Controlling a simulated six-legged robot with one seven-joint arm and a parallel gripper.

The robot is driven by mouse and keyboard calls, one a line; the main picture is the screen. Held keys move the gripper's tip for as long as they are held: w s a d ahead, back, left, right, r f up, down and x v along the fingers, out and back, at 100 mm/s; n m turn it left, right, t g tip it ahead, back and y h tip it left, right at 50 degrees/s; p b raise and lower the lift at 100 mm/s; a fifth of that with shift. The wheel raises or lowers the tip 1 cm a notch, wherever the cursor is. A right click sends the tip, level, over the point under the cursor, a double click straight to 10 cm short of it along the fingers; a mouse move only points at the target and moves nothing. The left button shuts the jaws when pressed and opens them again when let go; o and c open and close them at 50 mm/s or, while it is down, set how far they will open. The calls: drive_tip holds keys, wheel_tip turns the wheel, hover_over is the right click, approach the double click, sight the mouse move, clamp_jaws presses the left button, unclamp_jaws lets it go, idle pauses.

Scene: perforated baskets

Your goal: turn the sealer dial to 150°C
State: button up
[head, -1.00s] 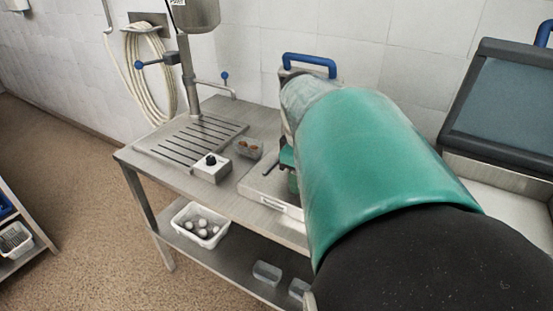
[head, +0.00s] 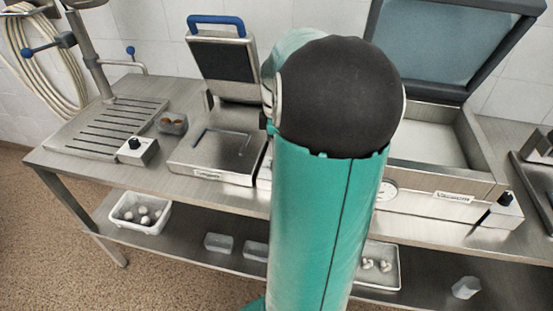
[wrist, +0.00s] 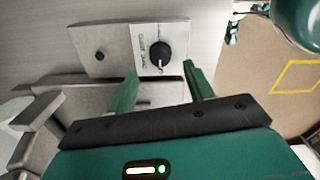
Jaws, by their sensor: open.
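The wrist view shows a round black dial (wrist: 159,51) with a white pointer mark toward the bottom of the picture. It sits on a pale panel (wrist: 120,38) with small lettering I cannot read. My gripper (wrist: 160,73) is open, one green finger on each side, with the dial in line with the gap and just beyond the fingertips. I see no grip on it. In the head view my arm hides the gripper. Black knobs show there on a small white box at left (head: 136,144) and at the right end of the bench (head: 506,199); I cannot tell which dial the wrist sees.
A steel bench carries a slotted drain plate (head: 112,118), a machine with a raised blue-handled lid (head: 222,70) and a larger machine with its lid up (head: 460,45). A dark-edged item (head: 535,160) stands far right. The lower shelf holds a white tub (head: 140,228).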

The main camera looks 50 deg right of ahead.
wheel_tip(320, 180, down, 6)
drive_tip(key=shift+r, duration=0.1)
drive_tip(key=c, duration=1)
